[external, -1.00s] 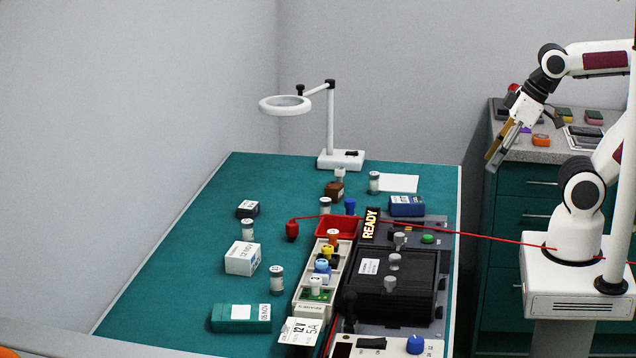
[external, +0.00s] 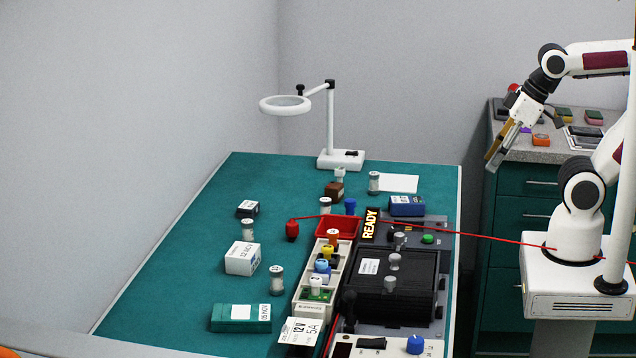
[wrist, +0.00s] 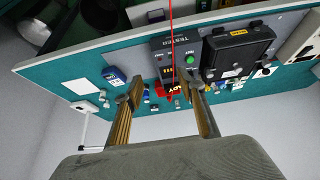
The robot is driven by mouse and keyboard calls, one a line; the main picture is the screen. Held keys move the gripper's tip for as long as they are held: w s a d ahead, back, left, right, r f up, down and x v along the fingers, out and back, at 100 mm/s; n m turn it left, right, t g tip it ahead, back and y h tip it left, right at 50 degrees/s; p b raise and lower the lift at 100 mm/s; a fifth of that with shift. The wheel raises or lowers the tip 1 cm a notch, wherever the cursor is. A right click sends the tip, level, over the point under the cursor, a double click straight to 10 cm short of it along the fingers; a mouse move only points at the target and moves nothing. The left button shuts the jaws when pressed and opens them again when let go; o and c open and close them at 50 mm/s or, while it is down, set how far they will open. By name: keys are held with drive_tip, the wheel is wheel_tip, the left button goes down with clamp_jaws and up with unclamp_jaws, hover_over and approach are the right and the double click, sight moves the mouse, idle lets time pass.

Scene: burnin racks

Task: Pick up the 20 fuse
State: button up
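Several small glass fuses with pale metal caps stand on the green bench in the external view: one near the front (external: 276,280), one at left (external: 247,230), one by the red tray (external: 325,207), and two near the lamp, one beside a white card (external: 374,183) and one behind a brown block (external: 340,174). Their cap markings are too small to read, so I cannot tell which is the 20 fuse. My gripper (external: 497,160) hangs high right of the bench, away from all fuses. In the wrist view its fingers (wrist: 164,86) are apart with nothing held.
A black tester (external: 430,262) with knobs, a pale strip (external: 307,308) of coloured parts and a red tray (external: 350,226) fill the bench's right side. A red cable (external: 470,236) crosses toward my base. A ring lamp (external: 331,125) stands at the back.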

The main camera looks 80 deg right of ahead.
drive_tip(key=w+a+r+m+g+y, duration=0.1)
drive_tip(key=w+a+m+y, duration=0.5)
drive_tip(key=w+a, duration=0.55)
drive_tip(key=w+a+m+t+y, duration=0.25)
drive_tip(key=w+m, duration=0.65)
drive_tip(key=w, duration=0.8)
drive_tip(key=w+d+f+m+t+h, duration=0.1)
drive_tip(key=w+d+f+m, duration=0.3)
drive_tip(key=w+f+m, duration=0.1)
drive_tip(key=w+d+f+m+t+h, duration=0.1)
drive_tip(key=w+d+f+m+t, duration=0.1)
drive_tip(key=w+d+f+m, duration=0.3)
drive_tip(key=w+d+f+m+t+h, duration=0.1)
drive_tip(key=w+d+f+m+t, duration=0.1)
drive_tip(key=w+d+f+m, duration=0.3)
drive_tip(key=shift+w+d+f+m+h, duration=0.1)
drive_tip(key=shift+w+f+m, duration=0.15)
drive_tip(key=shift+w+f, duration=0.65)
drive_tip(key=shift+w+a+f+m+h, duration=0.1)
drive_tip(key=shift+w+f+m, duration=0.2)
drive_tip(key=shift+w, duration=1.2)
drive_tip(key=shift+w+d+f+m+h, duration=0.1)
drive_tip(key=shift+w+f+m, duration=0.3)
drive_tip(key=shift+w, duration=0.8)
drive_tip(key=shift+f+t, duration=0.1)
drive_tip(key=shift+t, duration=0.15)
